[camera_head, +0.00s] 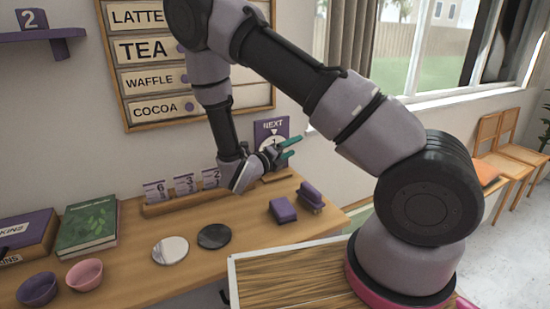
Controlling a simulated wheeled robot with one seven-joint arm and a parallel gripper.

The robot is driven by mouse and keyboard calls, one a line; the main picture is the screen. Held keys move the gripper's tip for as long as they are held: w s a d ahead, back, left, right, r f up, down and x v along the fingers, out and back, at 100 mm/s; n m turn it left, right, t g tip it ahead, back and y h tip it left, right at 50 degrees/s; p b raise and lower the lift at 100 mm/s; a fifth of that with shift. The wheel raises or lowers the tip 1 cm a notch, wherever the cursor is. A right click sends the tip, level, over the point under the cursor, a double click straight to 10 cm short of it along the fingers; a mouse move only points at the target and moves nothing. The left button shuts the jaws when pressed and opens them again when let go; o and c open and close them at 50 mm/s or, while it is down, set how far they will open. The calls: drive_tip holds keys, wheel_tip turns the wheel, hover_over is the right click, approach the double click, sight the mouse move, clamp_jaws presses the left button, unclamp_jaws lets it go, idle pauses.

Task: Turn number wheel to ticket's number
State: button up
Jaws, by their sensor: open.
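The purple NEXT sign (263,127) stands on a wooden base at the back of the counter. Its pale number wheel (268,138) is partly hidden by my gripper, and I cannot clearly read its number. My gripper (289,148) is open, its teal fingers spread to the right, close in front of the sign's lower part. I cannot tell whether it touches the wheel. Tickets marked 6 (155,190), 3 (184,184) and apparently 2 (210,178) stand in a wooden rack (160,209) left of my gripper. A purple plate marked 2 (33,19) stands on the upper left shelf.
A green book (87,228), a purple box (25,236) and two bowls (84,275) are at the left. A menu board (150,118) hangs on the wall. The front middle counter is clear.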

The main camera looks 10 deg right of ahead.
drive_tip(key=a+f+n+t+y, duration=0.1)
drive_tip(key=a+f+n+t, duration=0.1)
drive_tip(key=n, duration=0.1)
drive_tip(key=w+a+f+n+t+y, duration=0.1)
drive_tip(key=a+f+n+t+y, duration=0.1)
drive_tip(key=f+n, duration=0.1)
drive_tip(key=a+f+n+t+y, duration=0.2)
drive_tip(key=a+n, duration=0.1)
drive_tip(key=n, duration=0.2)
drive_tip(key=shift+w+f, duration=0.4)
drive_tip(key=shift+w+f+t, duration=0.1)
drive_tip(key=shift+w+t, duration=0.1)
drive_tip(key=shift+t, duration=0.1)
drive_tip(key=x, duration=0.7)
clamp_jaws()
